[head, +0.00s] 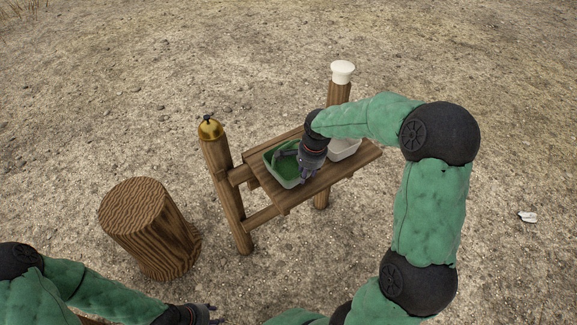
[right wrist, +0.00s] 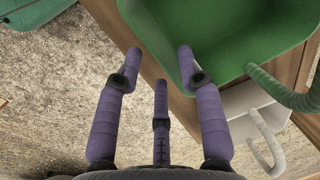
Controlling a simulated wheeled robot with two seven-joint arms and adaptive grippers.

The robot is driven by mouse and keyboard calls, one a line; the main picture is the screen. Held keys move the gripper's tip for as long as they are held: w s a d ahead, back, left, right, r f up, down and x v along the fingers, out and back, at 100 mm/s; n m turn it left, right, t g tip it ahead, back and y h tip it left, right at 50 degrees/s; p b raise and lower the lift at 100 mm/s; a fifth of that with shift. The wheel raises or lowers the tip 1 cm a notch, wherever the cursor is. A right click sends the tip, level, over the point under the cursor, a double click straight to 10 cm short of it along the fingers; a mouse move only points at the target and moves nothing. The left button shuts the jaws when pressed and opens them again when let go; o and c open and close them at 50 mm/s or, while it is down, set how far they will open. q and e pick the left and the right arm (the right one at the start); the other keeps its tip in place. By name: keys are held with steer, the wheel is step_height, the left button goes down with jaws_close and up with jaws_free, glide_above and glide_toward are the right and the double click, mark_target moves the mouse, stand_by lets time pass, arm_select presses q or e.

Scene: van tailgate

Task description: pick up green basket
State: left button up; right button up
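The green basket (head: 270,158) stands on a wooden shelf (head: 322,180), to the left of a white basket (head: 346,150). My right gripper (head: 306,176) is at the right side of the green basket and hides part of it. In the right wrist view the purple fingers (right wrist: 157,62) are spread apart at the edge of the green basket (right wrist: 225,35), with one fingertip overlapping its wall. Contact is not clear. The green handle (right wrist: 285,95) shows to the right. My left gripper (head: 211,314) is at the bottom edge, empty, with its fingers apart.
A tree stump (head: 150,225) stands at the left. A small white scrap (head: 528,216) lies at the right.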

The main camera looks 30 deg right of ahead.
steer(key=f, duration=0.1)
steer(key=f+b, duration=0.1)
steer(key=f, duration=0.1)
steer(key=w+f, duration=0.1)
steer(key=shift+a+f, duration=0.15)
steer(key=shift+a, duration=0.1)
jaws_close()
